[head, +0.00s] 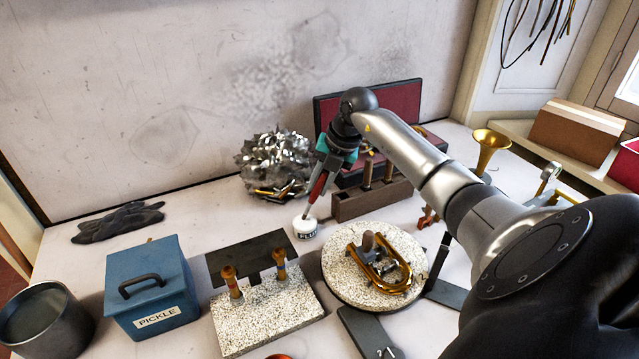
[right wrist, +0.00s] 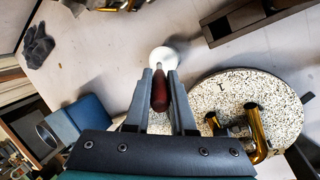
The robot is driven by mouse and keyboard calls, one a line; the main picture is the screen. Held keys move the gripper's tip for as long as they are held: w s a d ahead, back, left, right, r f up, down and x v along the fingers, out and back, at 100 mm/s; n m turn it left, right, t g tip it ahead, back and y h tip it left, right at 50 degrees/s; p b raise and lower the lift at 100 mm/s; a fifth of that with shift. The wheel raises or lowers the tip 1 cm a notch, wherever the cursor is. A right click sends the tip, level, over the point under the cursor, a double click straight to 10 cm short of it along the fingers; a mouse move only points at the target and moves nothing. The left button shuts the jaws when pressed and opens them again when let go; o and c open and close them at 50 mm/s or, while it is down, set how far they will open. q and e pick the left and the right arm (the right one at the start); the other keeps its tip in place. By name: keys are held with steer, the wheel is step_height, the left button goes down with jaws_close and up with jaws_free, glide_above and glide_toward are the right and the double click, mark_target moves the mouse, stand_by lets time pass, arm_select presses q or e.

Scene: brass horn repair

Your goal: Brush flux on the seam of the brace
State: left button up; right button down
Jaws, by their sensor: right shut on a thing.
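My right gripper (head: 322,170) is shut on a red-handled brush (head: 317,188). The brush points down with its lower end at the white flux jar (head: 305,229); I cannot tell how deep the bristles are. In the right wrist view the red handle (right wrist: 160,92) sits between the fingers, with the jar (right wrist: 163,56) just beyond it. The brass piece with the brace (head: 387,267) lies on the round speckled board (head: 340,283), to the right of the jar. A grey-brown lump partly covers it, and the seam is too small to make out. My left gripper is not in view.
A speckled block (head: 265,318) with two upright brass-tipped pieces stands in front of the jar. A wooden rack (head: 372,200) is behind the board. A blue PICKLE box (head: 152,290) and dark pot (head: 45,320) stand left. Metal wool (head: 272,162) is at the back.

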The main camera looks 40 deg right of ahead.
steer(key=shift+f+b, duration=0.3)
steer(key=shift+f, duration=0.3)
stand_by(0.9)
step_height(320, 180, up, 7)
steer(key=p, duration=0.6)
steer(key=shift+r, duration=0.1)
stand_by(0.6)
